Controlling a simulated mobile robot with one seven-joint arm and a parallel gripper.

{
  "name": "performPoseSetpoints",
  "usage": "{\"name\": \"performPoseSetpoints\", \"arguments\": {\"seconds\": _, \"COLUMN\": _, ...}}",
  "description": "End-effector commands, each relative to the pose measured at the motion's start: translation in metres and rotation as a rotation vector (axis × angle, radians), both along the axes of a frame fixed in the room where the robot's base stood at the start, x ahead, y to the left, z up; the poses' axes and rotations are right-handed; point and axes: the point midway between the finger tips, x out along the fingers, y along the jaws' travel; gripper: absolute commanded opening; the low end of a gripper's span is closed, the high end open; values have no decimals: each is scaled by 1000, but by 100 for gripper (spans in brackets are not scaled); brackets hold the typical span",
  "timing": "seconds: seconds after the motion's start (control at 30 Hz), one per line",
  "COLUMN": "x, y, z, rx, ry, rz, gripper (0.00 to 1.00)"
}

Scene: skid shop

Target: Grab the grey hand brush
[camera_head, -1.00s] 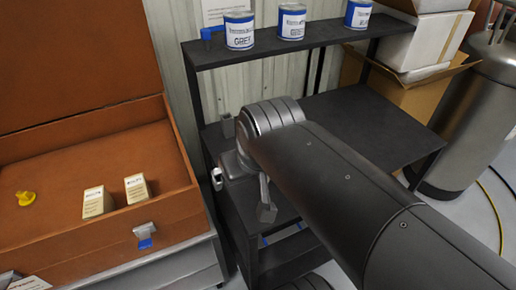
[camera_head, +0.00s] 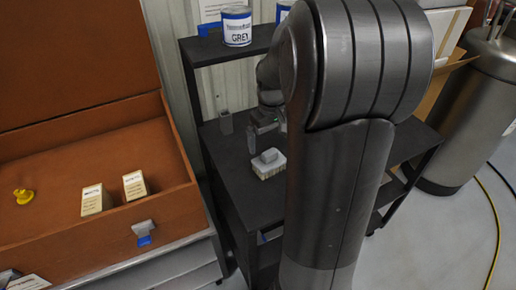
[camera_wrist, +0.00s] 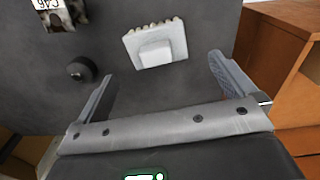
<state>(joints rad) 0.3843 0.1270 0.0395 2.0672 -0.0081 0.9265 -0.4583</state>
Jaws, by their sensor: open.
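The grey hand brush (camera_head: 268,164) lies on the dark shelf top (camera_head: 238,185), with a grey block-like grip on top and pale bristles at its edge. In the wrist view the brush (camera_wrist: 157,45) looks light grey, just beyond and between the fingertips. My gripper (camera_wrist: 162,68) is open, its two fingers spread wide with nothing between them. In the head view my gripper (camera_head: 264,133) is above and just behind the brush, partly hidden by my arm. I see no contact with the brush.
A small grey holder (camera_head: 226,122) stands at the shelf's back left. A dark round object (camera_wrist: 82,69) is left of the brush in the wrist view. Paint cans (camera_head: 237,26) stand on the upper shelf. An open brown case (camera_head: 180,165) is at left, a metal tank (camera_head: 470,110) at right.

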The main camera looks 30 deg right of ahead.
Motion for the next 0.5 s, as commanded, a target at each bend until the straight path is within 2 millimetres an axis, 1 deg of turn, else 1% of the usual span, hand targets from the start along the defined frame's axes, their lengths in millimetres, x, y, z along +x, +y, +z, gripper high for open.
{"name": "performPoseSetpoints", "arguments": {"seconds": 0.03, "x": 2, "y": -5, "z": -6, "rx": 5, "ry": 11, "rz": 0, "gripper": 100}}
{"name": "performPoseSetpoints", "arguments": {"seconds": 0.13, "x": 5, "y": -9, "z": -13, "rx": 9, "ry": 19, "rz": 5, "gripper": 100}}
{"name": "performPoseSetpoints", "arguments": {"seconds": 0.23, "x": 5, "y": -10, "z": -25, "rx": 10, "ry": 23, "rz": 6, "gripper": 100}}
{"name": "performPoseSetpoints", "arguments": {"seconds": 0.4, "x": 5, "y": -9, "z": -53, "rx": 10, "ry": 23, "rz": 6, "gripper": 100}}
{"name": "performPoseSetpoints", "arguments": {"seconds": 0.5, "x": 5, "y": -9, "z": -63, "rx": 9, "ry": 21, "rz": 6, "gripper": 100}}
